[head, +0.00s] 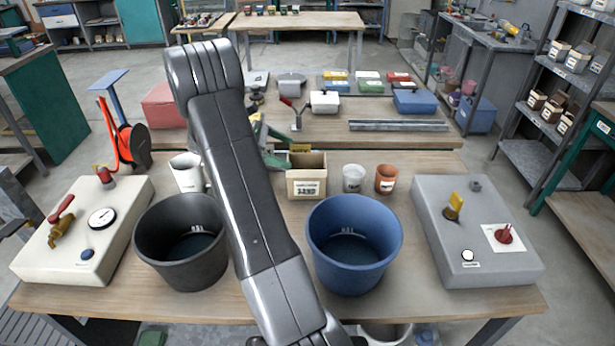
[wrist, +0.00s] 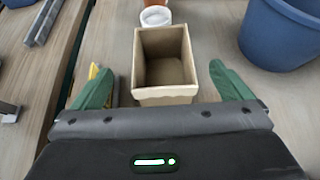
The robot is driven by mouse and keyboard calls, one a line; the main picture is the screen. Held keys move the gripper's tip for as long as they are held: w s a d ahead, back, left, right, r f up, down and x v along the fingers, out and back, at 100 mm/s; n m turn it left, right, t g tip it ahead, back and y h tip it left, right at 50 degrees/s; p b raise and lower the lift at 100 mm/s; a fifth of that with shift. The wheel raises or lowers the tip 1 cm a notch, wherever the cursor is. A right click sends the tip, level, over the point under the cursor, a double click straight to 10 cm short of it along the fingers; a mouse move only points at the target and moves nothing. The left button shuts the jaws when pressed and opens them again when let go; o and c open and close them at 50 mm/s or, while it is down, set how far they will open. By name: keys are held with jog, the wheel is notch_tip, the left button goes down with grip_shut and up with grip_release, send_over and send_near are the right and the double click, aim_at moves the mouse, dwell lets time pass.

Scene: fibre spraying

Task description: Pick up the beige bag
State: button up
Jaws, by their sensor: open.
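The beige bag (head: 306,184) stands upright and open-topped on the near table, right of my arm in the head view, with a printed label on its front. In the wrist view the bag (wrist: 165,94) shows from above, and it looks empty. My gripper (wrist: 165,80) is open, with one green finger left of the bag and one right of it. Gaps show between the fingers and the bag. The fingers' height against the bag's rim is hard to tell.
A blue bucket (head: 350,245) and a black bucket (head: 182,242) stand nearer on the table. A white cup (head: 353,178), a terracotta cup (head: 386,179) and a white jug (head: 188,173) are nearby. A grey panel (head: 440,225) and a cream panel (head: 130,210) sit at the sides.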

aim_at(306, 161)
jog(key=p+x, duration=0.2)
jog(key=x, duration=0.6)
jog(key=shift+s+a+f, duration=0.1)
jog(key=shift+s, duration=0.05)
jog(key=c, duration=1.8)
jog(key=shift+c, duration=0.2)
notch_tip(306, 161, up, 18)
jog(key=b, duration=0.2)
jog(key=shift+b, duration=0.3)
